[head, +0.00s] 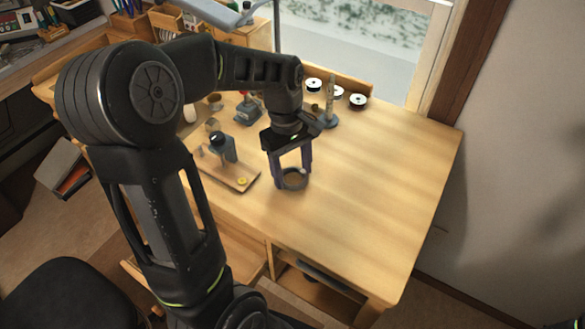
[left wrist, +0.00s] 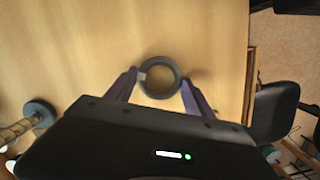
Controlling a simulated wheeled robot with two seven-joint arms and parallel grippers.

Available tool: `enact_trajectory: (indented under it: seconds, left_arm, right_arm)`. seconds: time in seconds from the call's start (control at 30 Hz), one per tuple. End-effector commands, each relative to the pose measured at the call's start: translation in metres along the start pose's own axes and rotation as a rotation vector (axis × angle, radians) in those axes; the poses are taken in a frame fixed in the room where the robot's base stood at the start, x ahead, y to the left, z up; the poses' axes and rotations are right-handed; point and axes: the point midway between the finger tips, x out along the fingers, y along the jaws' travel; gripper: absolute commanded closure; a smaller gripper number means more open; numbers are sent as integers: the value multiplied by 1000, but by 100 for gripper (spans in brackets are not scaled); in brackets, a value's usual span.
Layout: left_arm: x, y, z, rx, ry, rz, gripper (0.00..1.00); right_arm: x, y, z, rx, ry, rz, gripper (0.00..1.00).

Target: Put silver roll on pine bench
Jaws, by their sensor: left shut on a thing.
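The silver roll (head: 294,180) is a dark grey ring with an open middle, over the pine bench (head: 372,190). My left gripper (head: 291,172) points down and is shut on the roll. In the left wrist view the roll (left wrist: 159,64) sits between the two fingertips of my left gripper (left wrist: 158,85), with bench wood showing around it. A small light patch shows on its left side there. I cannot tell whether the roll touches the bench top.
A wooden board (head: 228,172) with a dark tool stands just left of the gripper. Several white-topped spools (head: 357,100) and a ring-sizing post (head: 331,105) stand at the back. The bench's right half is clear. A black stool (head: 60,285) is at lower left.

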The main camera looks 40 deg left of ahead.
Motion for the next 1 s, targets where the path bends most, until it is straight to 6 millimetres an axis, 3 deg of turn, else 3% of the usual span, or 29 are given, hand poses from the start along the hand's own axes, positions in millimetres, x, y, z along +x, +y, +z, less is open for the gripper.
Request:
enact_trajectory:
  seconds: [0.4, 0.43, 0.67, 1.0]
  left_arm:
    - [6, 0, -1, 0, 0, 1, 81]
    - [5, 0, -1, 0, 1, 1, 36]
    - [5, 0, -1, 0, 0, 1, 18]
    - [1, 0, 0, 0, 1, 2, 17]
  right_arm:
    - [3, 1, 0, 0, 0, 0, 38]
    - [2, 1, 0, 0, 0, 0, 38]
    - [1, 0, 0, 0, 0, 0, 38]
    - [-1, 0, 0, 0, 0, 0, 38]
